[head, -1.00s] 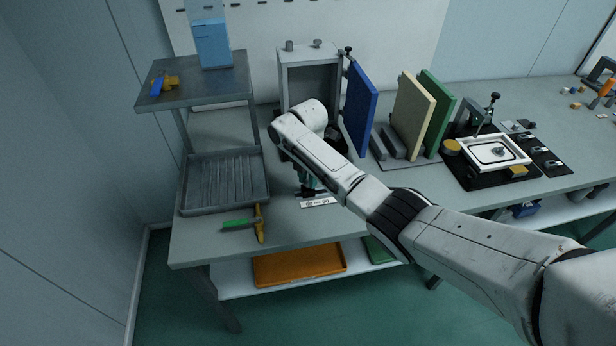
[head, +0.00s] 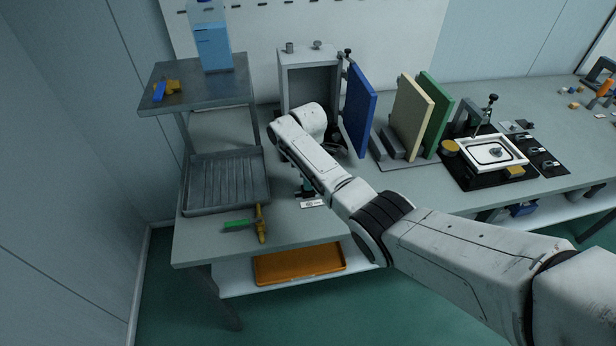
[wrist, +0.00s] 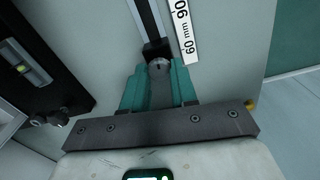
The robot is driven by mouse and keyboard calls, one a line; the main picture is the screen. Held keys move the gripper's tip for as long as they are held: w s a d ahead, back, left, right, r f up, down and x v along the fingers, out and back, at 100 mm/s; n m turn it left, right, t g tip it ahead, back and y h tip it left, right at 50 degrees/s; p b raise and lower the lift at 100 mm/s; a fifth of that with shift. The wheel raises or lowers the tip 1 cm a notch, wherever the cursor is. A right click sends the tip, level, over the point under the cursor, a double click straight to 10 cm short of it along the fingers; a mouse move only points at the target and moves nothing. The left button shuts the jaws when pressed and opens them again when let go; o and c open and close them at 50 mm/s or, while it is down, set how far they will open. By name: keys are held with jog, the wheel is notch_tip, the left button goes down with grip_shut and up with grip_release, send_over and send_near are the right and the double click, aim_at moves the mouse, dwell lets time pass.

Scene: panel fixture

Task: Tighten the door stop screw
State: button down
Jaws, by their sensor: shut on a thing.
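In the wrist view, my gripper (wrist: 160,76) has its two teal fingers on either side of a round silver screw head (wrist: 159,63) with a slot. The fingers are shut on it. The screw head sits at the end of a dark block on a grey rail (wrist: 146,18), beside a white scale strip (wrist: 184,30) reading 90 mm and 60. In the head view, my arm hides most of the gripper and the screw. The white scale strip (head: 312,203) shows just below the gripper. A grey cabinet frame (head: 310,68) with an open blue door (head: 358,110) stands behind.
A ribbed grey tray (head: 228,182) and a green-and-yellow tool (head: 250,224) lie to the left, below a raised shelf (head: 195,95). Cream (head: 407,118) and green (head: 437,112) panels stand to the right. A dark part with a yellow vial (wrist: 36,74) is close on the wrist view's left.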

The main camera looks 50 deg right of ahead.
jog(key=m, duration=0.3)
jog(key=shift+m, duration=0.4)
jog(key=m, duration=0.3)
jog(key=shift+m+p, duration=0.3)
jog(key=m, duration=0.3)
jog(key=shift+m, duration=0.3)
jog(key=m, duration=0.3)
jog(key=shift+m, duration=0.3)
jog(key=m, duration=0.3)
jog(key=shift+m, duration=0.3)
jog(key=m, duration=0.3)
jog(key=shift+m, duration=0.4)
jog(key=m+b, duration=0.1)
jog(key=m, duration=0.2)
jog(key=shift+r+m, duration=0.1)
jog(key=shift+m, duration=2)
